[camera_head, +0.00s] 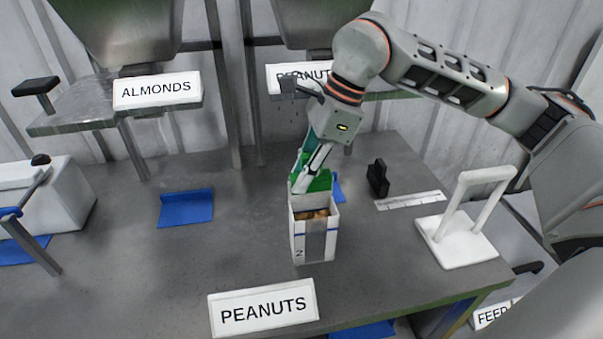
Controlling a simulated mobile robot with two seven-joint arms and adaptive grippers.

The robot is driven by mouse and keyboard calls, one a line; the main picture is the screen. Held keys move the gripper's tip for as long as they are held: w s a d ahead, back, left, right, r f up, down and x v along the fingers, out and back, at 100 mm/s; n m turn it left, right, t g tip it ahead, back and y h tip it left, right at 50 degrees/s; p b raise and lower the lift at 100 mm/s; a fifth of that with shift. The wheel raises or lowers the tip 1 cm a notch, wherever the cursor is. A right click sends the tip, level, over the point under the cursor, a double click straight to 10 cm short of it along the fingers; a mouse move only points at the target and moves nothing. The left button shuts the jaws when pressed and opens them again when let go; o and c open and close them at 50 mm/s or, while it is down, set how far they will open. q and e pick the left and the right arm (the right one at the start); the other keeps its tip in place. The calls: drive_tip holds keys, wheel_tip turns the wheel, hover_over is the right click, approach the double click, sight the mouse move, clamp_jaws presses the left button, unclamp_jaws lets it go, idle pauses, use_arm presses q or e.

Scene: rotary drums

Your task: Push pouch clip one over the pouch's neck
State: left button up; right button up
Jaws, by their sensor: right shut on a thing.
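A white pouch (301,240) marked with a 2 stands upright on the grey table, its top open and brown contents showing inside. A green piece (321,181) is at the back of the pouch's top. My right gripper (307,178) points down at this back edge, its fingers closed at the green piece. I cannot tell whether the green piece is pouch clip one, or whether it is around the pouch's neck or only beside it. The fingers and wrist hide part of it. My left gripper is not in view.
A white stand (457,243) and a black block (378,180) by a white strip (411,200) stand to the right. A PEANUTS sign (263,307) is in front. A blue bracket (186,208) lies left, with bare table between it and the pouch.

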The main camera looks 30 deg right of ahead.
drive_tip(key=o, duration=1)
drive_tip(key=v, duration=1.2)
drive_tip(key=shift+d, duration=0.1)
